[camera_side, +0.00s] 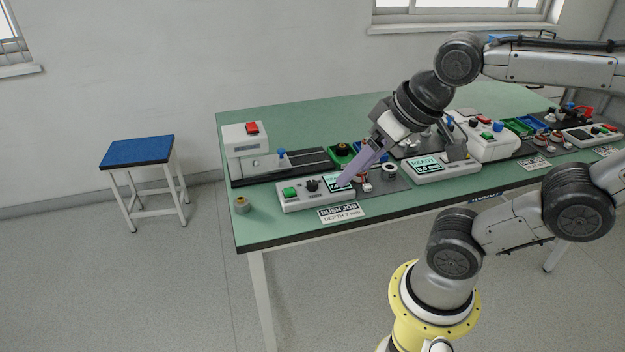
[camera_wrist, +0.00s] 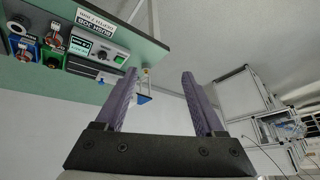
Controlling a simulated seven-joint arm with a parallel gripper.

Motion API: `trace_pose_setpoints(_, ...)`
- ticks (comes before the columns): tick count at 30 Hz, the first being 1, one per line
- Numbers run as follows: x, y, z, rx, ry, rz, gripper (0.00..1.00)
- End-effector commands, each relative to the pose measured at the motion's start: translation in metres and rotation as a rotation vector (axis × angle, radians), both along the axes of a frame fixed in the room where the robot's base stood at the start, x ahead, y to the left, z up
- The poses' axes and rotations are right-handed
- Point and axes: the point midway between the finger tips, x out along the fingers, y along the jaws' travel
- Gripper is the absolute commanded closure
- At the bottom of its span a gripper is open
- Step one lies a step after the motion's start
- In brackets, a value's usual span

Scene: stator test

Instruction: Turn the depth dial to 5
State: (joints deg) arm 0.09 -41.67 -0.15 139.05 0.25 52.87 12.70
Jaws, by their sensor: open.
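The depth dial is a small black knob (camera_side: 312,185) on the sloping front of a white control box (camera_side: 296,203), between a green button (camera_side: 289,193) and a lit display (camera_side: 331,181). In the wrist view the dial (camera_wrist: 101,53) appears upside down, left of my fingers. My gripper (camera_side: 347,178) has purple fingers, tilted down and left, overlapping the display in the side view and hiding part of it. In the wrist view the fingers of my gripper (camera_wrist: 158,75) are spread with nothing between them. The dial's setting is too small to read.
A card (camera_side: 341,213) reading "BUSH JOB DEPTH 7 mm" lies before the box. A press with a red button (camera_side: 252,128) stands behind it. Small bins (camera_side: 342,150) and a second control box (camera_side: 440,166) stand to the right. A brass-coloured part (camera_side: 241,204) sits left.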

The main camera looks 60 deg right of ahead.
Motion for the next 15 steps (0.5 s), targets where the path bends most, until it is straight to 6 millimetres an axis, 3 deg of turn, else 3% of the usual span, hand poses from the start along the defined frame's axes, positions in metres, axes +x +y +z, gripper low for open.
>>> trace_pose_setpoints(3, 0.028, -0.006, 0.018, 0.066, 0.019, -0.143, 0.29)
trace_pose_setpoints(9, 0.078, -0.027, 0.032, 0.151, 0.073, -0.376, 0.29)
trace_pose_setpoints(15, 0.139, -0.071, 0.024, 0.229, 0.155, -0.643, 0.29)
